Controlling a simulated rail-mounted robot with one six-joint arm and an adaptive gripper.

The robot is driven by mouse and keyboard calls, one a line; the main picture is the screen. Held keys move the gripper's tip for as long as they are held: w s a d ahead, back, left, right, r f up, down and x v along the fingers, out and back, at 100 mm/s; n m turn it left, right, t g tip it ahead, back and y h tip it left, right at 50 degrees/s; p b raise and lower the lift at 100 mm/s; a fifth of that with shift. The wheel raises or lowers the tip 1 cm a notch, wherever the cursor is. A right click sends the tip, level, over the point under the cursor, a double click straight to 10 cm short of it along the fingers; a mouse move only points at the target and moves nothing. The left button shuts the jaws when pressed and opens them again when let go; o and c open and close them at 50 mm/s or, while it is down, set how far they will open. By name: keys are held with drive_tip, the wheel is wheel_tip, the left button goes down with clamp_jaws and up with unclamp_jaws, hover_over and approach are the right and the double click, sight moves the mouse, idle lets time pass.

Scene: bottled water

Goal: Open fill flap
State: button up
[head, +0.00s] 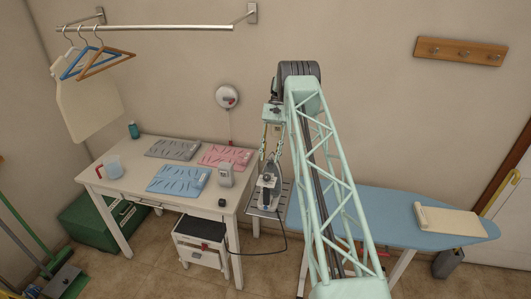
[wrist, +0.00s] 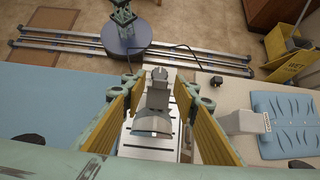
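A grey and dark steam iron (head: 268,188) stands on a slotted metal rest (head: 262,211) between the white table and the ironing board. My gripper (head: 269,158) hangs over it, pointing down. In the wrist view my gripper (wrist: 154,84) is open, with one yellow-padded finger on each side of the iron (wrist: 155,118). The slotted rest (wrist: 178,138) shows beneath. I see space between the fingers and the iron body, and cannot tell whether any part touches. The fill flap is too small to make out, so I cannot tell its state.
The blue ironing board (head: 385,217) lies right of the iron, with a rolled cream cloth (head: 447,219) on it. The white table (head: 153,200) at left holds folded cloths, a clear jug (head: 113,168) and a grey container (head: 225,176). A cord (head: 262,253) runs from the iron.

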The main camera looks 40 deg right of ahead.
drive_tip(key=shift+s+a+f+t+h+b, duration=0.3)
drive_tip(key=shift+t+h+b, duration=0.25)
drive_tip(key=shift+h+b, duration=0.15)
drive_tip(key=shift+s+a+f+t+h+b, duration=0.15)
drive_tip(key=shift+a+f+t+h+b, duration=0.15)
drive_tip(key=shift+t+h+b, duration=0.4)
drive_tip(key=shift+s+a+f+t+h+b, duration=0.2)
drive_tip(key=shift+f+t+h+b, duration=0.2)
drive_tip(key=shift+h+b, duration=0.55)
drive_tip(key=shift+s+a+f+t+h+b, duration=0.2)
drive_tip(key=shift+t+h+b, duration=0.3)
drive_tip(key=shift+b, duration=0.85)
drive_tip(key=shift+a+f+t+h+b, duration=0.1)
drive_tip(key=shift+f+t+h+b, duration=0.45)
drive_tip(key=shift+b, duration=1.2)
drive_tip(key=shift+a+f+t+h+b, duration=0.1)
drive_tip(key=shift+t+h+b, duration=0.4)
drive_tip(key=shift+b, duration=1.25)
drive_tip(key=shift+f+t+h+b, duration=0.6)
drive_tip(key=shift+h+b, duration=0.7)
drive_tip(key=shift+b, duration=3.55)
drive_tip(key=p+v, duration=0.2)
drive_tip(key=v, duration=1.2)
drive_tip(key=shift+r, duration=0.2)
